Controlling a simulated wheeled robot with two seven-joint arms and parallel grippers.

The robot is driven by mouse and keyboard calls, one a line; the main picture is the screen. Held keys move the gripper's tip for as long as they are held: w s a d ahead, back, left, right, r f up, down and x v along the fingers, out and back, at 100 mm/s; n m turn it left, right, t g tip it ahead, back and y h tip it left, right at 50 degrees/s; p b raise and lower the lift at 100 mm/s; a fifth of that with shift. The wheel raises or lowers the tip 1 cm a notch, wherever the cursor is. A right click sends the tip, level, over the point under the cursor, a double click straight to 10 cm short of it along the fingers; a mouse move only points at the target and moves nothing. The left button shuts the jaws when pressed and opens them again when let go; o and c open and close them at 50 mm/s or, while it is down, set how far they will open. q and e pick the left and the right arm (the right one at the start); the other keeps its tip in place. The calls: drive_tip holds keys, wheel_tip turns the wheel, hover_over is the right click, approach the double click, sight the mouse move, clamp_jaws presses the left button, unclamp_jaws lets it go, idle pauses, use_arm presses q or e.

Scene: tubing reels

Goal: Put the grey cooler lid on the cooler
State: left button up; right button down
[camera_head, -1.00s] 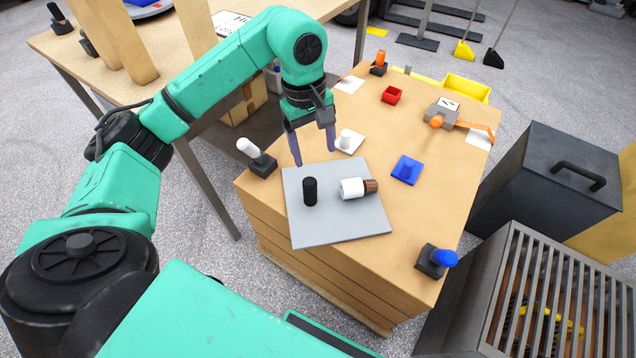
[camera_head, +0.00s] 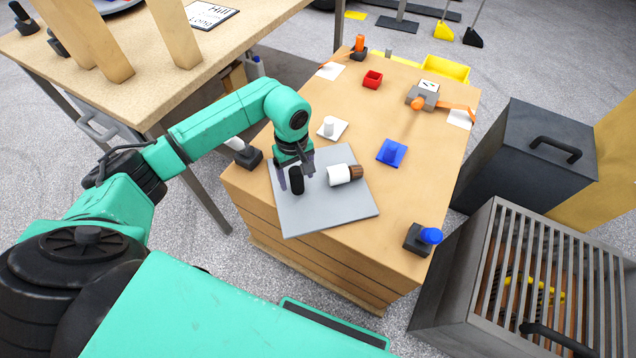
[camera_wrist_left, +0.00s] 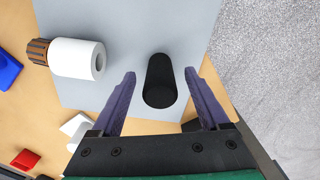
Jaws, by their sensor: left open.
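A light grey square plate (camera_head: 318,216) lies on the wooden-sided block; it also shows in the left wrist view (camera_wrist_left: 130,22). A black upright post (camera_head: 297,183) stands on it. My left gripper (camera_head: 294,174) is open above the plate. In the left wrist view its purple fingers (camera_wrist_left: 161,74) are on either side of the black post (camera_wrist_left: 160,82), with a gap at each side. A white roll with a brown end (camera_head: 341,174) lies on the plate beside the post. I cannot tell for certain which thing is the cooler or its lid. My right gripper is out of view.
On the block (camera_head: 375,235) are a blue square piece (camera_head: 391,153), a red box (camera_head: 372,79), a white piece (camera_head: 331,129) and a blue-knobbed black piece (camera_head: 424,238). A dark grey box with a handle (camera_head: 520,165) and a slatted metal bin (camera_head: 520,280) stand right.

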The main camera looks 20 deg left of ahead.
use_arm(q)
clamp_jaws()
drive_tip(key=shift+r, duration=0.1)
idle(1.2)
